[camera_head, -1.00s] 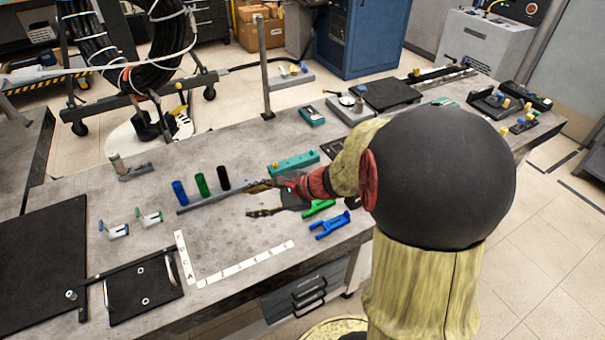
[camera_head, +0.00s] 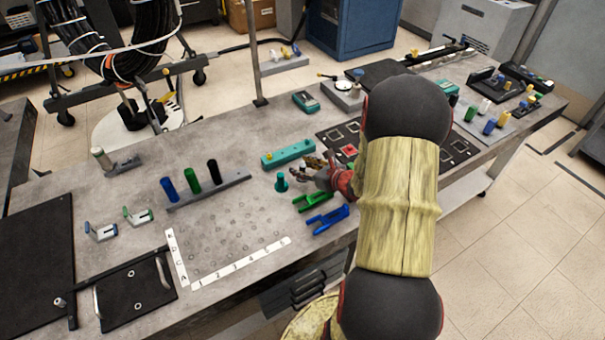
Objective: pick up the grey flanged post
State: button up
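A pale grey post (camera_head: 101,157) stands upright on a grey holder (camera_head: 126,165) at the far left of the bench; I cannot tell whether it is the flanged post of the task. My gripper (camera_head: 305,166) is well to its right, low over the bench beside the teal block. Its fingers look apart, with nothing visible between them, though they are small and partly hidden by my wrist. A short teal post (camera_head: 281,183) with a wider base stands just left of the fingers.
Blue, green and black cylinders stand on a grey rail (camera_head: 208,193). The teal block (camera_head: 289,152) lies behind my gripper, green (camera_head: 312,201) and blue (camera_head: 330,219) clips in front. A black panel (camera_head: 340,135) and several pegs (camera_head: 492,118) are rightward. My arm hides some bench.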

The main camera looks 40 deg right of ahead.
jog(key=b+x, duration=0.1)
jog(key=x, duration=0.3)
jog(key=shift+w+d+f+b, duration=0.1)
jog(key=shift+w+f+b, duration=0.05)
jog(key=shift+w+b, duration=0.25)
jog(key=shift+s, duration=0.1)
jog(key=shift+c, duration=0.8)
grip_shut()
